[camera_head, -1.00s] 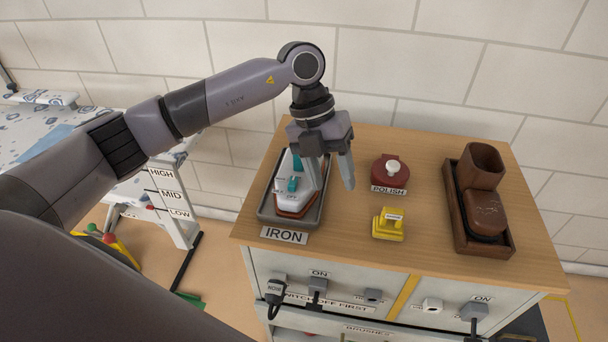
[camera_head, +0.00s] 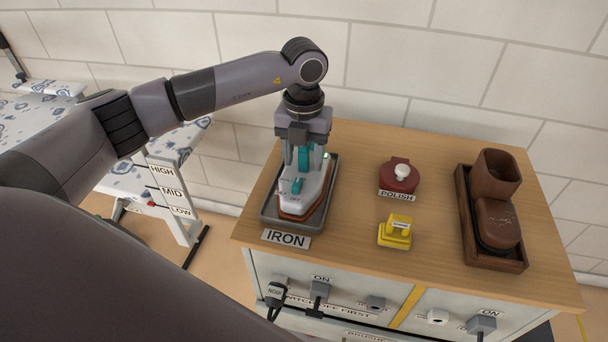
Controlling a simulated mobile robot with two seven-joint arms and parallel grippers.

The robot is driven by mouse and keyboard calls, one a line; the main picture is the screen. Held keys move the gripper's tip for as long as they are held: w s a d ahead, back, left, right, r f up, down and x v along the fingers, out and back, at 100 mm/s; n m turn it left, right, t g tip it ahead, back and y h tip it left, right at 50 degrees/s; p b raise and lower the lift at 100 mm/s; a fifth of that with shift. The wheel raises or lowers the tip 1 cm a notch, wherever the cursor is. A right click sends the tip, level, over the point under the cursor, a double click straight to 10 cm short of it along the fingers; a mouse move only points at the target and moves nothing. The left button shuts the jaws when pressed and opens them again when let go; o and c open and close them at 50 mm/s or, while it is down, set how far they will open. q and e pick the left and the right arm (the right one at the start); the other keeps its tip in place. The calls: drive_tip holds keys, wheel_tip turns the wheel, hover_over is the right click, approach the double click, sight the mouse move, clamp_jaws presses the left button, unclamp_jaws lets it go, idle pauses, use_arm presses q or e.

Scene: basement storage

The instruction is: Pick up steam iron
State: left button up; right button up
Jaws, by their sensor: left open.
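The steam iron (camera_head: 309,199) is white with teal parts and a reddish-brown base. It lies in a grey tray (camera_head: 268,216) at the left of the cabinet top, behind the IRON label (camera_head: 286,239). My left gripper (camera_head: 304,160) points down over the iron, with its fingers at the teal handle. The jaws are open. The gripper covers the iron's rear part, and I cannot tell whether the fingers touch the handle. My right gripper does not show.
To the right on the wooden top (camera_head: 350,215) are a red polish tin (camera_head: 399,178), a yellow block (camera_head: 395,232) and a brown boot (camera_head: 495,205) in a wooden tray. Plugs and sockets line the cabinet front. An ironing board (camera_head: 145,180) stands at the left.

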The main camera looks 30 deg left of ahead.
use_arm(q)
drive_tip(key=shift+f, duration=0.1)
clamp_jaws()
idle(1.3)
drive_tip(key=shift+w+r, duration=0.15)
drive_tip(key=shift+r, duration=0.05)
